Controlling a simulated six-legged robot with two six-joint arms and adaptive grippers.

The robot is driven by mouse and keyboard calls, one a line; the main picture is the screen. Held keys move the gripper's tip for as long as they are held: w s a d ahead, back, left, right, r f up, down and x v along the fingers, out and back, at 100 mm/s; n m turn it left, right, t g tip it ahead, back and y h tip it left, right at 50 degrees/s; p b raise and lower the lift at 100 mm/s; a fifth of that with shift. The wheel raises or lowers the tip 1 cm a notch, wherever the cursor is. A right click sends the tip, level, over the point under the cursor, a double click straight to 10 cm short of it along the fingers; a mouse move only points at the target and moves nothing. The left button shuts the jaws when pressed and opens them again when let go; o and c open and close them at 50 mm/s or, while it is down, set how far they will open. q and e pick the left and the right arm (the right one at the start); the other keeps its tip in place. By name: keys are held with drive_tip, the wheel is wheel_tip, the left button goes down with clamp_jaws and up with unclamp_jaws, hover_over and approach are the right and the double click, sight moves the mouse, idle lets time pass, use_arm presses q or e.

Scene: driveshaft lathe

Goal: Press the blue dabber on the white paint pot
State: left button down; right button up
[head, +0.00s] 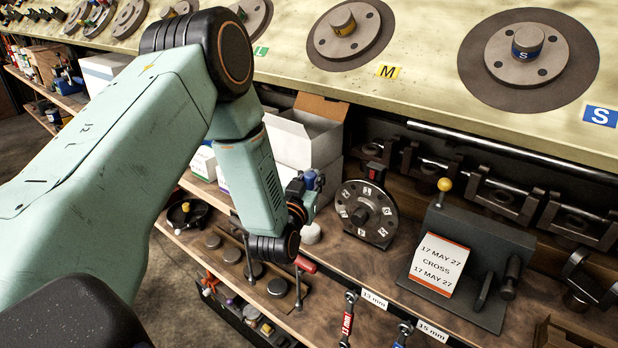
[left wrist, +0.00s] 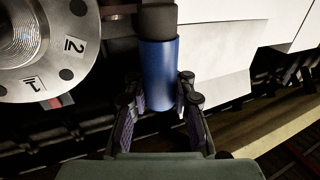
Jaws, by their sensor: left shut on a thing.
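My left gripper (head: 303,190) is shut on the blue dabber (head: 309,178), above the wooden shelf and left of the numbered dial. In the left wrist view the blue dabber (left wrist: 159,75) is a blue cylinder with a dark grey end (left wrist: 157,18), held between the two fingers of my left gripper (left wrist: 158,98). A small white round thing (head: 311,234), which looks like the white paint pot, stands on the shelf just below the gripper. It is partly hidden, and I cannot make it out in the left wrist view. My right gripper is not in view.
The numbered dial (head: 367,212) stands close right of the gripper; it also shows in the left wrist view (left wrist: 42,42). Open white boxes (head: 305,135) stand behind. A grey press with a dated card (head: 438,265) is farther right. Grey discs (head: 277,287) lie at the front left.

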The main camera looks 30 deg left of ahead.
use_arm(q)
drive_tip(key=shift+d+f, duration=0.2)
drive_tip(key=shift+f, duration=0.05)
drive_tip(key=shift+s+d+f+b, duration=0.2)
drive_tip(key=shift+b, duration=0.15)
drive_tip(key=shift+s+a+f+b, duration=0.1)
drive_tip(key=shift+f+b, duration=0.15)
drive_tip(key=shift+b, duration=0.05)
drive_tip(key=f+b, duration=0.2)
drive_tip(key=f, duration=0.1)
drive_tip(key=shift+a+f+b, duration=0.3)
drive_tip(key=shift+f+b, duration=0.1)
drive_tip(key=shift+w+d+f+b, duration=0.2)
drive_tip(key=shift+d+f+b, duration=0.15)
drive_tip(key=shift+f+b, duration=0.1)
drive_tip(key=shift+s+a, duration=0.15)
drive_tip(key=shift+a, duration=0.15)
drive_tip(key=shift+d, duration=0.2)
